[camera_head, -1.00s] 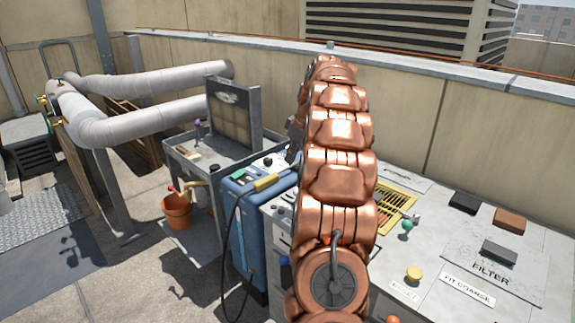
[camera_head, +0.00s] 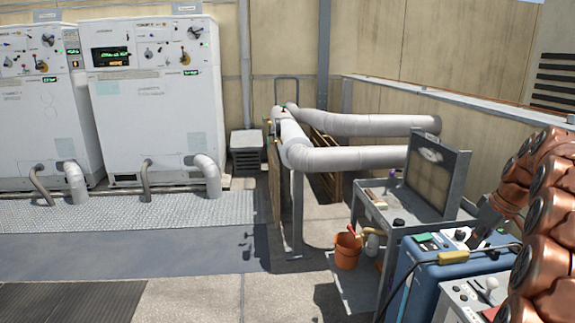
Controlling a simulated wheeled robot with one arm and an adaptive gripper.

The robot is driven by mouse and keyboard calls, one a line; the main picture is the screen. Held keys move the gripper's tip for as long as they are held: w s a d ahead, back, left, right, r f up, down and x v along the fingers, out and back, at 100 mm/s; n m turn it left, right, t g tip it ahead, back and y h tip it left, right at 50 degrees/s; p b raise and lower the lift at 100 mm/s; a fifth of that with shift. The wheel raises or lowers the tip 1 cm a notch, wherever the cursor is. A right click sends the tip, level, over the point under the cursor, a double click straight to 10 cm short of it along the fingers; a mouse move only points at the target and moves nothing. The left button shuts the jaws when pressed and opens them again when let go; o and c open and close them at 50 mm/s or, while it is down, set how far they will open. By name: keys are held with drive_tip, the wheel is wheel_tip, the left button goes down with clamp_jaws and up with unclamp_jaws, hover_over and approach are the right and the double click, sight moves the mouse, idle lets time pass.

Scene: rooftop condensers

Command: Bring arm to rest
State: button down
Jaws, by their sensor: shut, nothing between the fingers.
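My copper-coloured arm (camera_head: 545,215) fills the right edge of the view, bent, with part of it cut off by the frame. Its grey end, my gripper (camera_head: 482,232), shows small and points down to the left above the back of a blue machine (camera_head: 455,270). It is shut and holds nothing. I cannot tell whether its tip touches the machine or is just in front of or above it.
A grey cart (camera_head: 362,208) with a framed filter panel (camera_head: 432,175) stands beside the blue machine. An orange bucket (camera_head: 347,252) is on its lower shelf. Thick pipes (camera_head: 350,158) run behind. Two white condenser cabinets (camera_head: 155,110) stand at left. The floor in front of them is clear.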

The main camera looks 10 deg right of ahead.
drive_tip(key=s+a+f+g, duration=0.15)
drive_tip(key=s+a, duration=0.35)
drive_tip(key=a, duration=0.8)
drive_tip(key=s+a+f+g, duration=0.15)
drive_tip(key=s+a, duration=0.35)
drive_tip(key=a, duration=0.9)
drive_tip(key=s+a+f+m+g+h, duration=0.1)
drive_tip(key=s+a+f+g, duration=0.3)
drive_tip(key=s, duration=0.8)
drive_tip(key=s+a+f+m, duration=0.1)
drive_tip(key=s+a+f, duration=0.35)
drive_tip(key=s, duration=0.85)
wheel_tip(320, 180, up, 19)
drive_tip(key=w+a+t+p, duration=0.1)
drive_tip(key=w+p, duration=0.1)
drive_tip(key=p, duration=1.3)
drive_tip(key=shift+a+t+p, duration=0.35)
drive_tip(key=shift+t, duration=0.05)
